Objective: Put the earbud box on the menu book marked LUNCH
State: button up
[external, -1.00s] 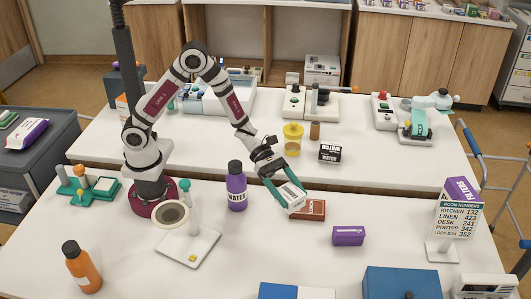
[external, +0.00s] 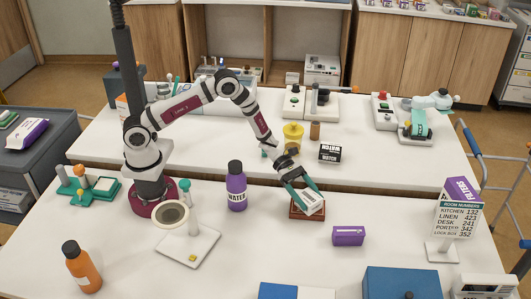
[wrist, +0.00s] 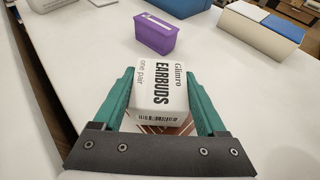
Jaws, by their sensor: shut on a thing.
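The white earbud box (external: 312,203), printed EARBUDS, is between the teal fingers of my gripper (external: 308,202). In the wrist view the fingers press its two sides, and the box (wrist: 162,92) shows its lettering toward the camera. A small red-brown book-like item (external: 297,212) lies on the near table directly beneath the box. Part of this item (wrist: 154,129) shows under the box in the wrist view. Its marking cannot be read, so I cannot confirm LUNCH. I cannot tell whether the box touches it or hangs just above.
A purple box (external: 348,236) lies to the right, and a purple WATER bottle (external: 237,187) stands to the left. A black-and-white WATCH box (external: 330,153) and a yellow-lidded jar (external: 293,138) are behind. A room-number sign (external: 456,217) stands at right. The table between is clear.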

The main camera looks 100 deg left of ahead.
jog(key=shift+f, duration=0.15)
jog(key=o, duration=1.3)
jog(key=shift+r, duration=0.25)
jog(key=v, duration=1.2)
